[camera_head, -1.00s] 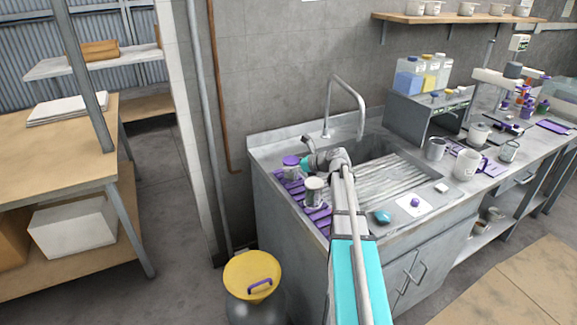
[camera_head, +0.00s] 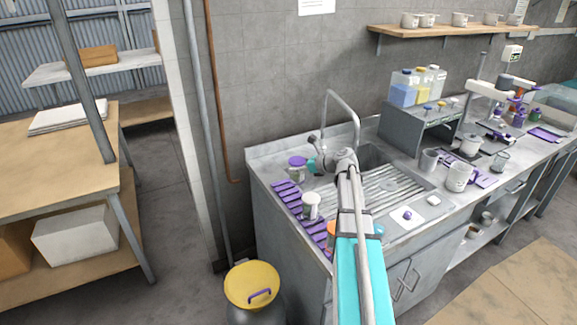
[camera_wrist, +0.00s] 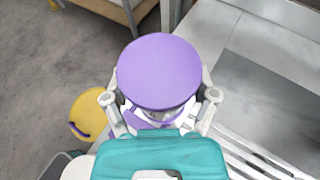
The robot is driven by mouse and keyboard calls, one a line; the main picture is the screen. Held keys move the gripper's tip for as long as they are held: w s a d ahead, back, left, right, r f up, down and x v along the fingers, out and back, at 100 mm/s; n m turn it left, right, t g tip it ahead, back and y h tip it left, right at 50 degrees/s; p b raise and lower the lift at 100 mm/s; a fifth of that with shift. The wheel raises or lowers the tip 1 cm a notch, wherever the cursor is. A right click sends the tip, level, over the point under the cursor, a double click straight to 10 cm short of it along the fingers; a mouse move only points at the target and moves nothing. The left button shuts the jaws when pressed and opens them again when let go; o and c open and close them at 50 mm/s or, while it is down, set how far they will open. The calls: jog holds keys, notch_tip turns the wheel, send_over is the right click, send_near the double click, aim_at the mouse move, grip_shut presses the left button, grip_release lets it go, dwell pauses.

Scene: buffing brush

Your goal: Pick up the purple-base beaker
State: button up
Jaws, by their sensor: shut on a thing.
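The purple-base beaker (camera_head: 297,161) is held upside down, with its flat purple disc on top. It appears raised a little over the purple rack (camera_head: 289,190) at the left end of the sink counter. My gripper (camera_head: 310,165) is shut on its body from the right. In the wrist view the purple disc of the beaker (camera_wrist: 159,72) fills the middle, between the two fingers of my gripper (camera_wrist: 160,100). The disc hides most of the body, with only a grey-white part showing below it.
A white beaker (camera_head: 311,204) stands on the rack nearer the front, and an orange object (camera_head: 332,230) is partly hidden by my arm. The tap (camera_head: 341,115) rises behind my gripper. A yellow-lidded bin (camera_head: 252,284) stands on the floor in front.

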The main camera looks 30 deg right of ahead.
jog(key=w+r+p+v, duration=0.1)
jog(key=p+v, duration=0.4)
jog(key=v, duration=0.7)
jog(key=shift+d+r, duration=0.3)
jog(key=shift+r, duration=0.05)
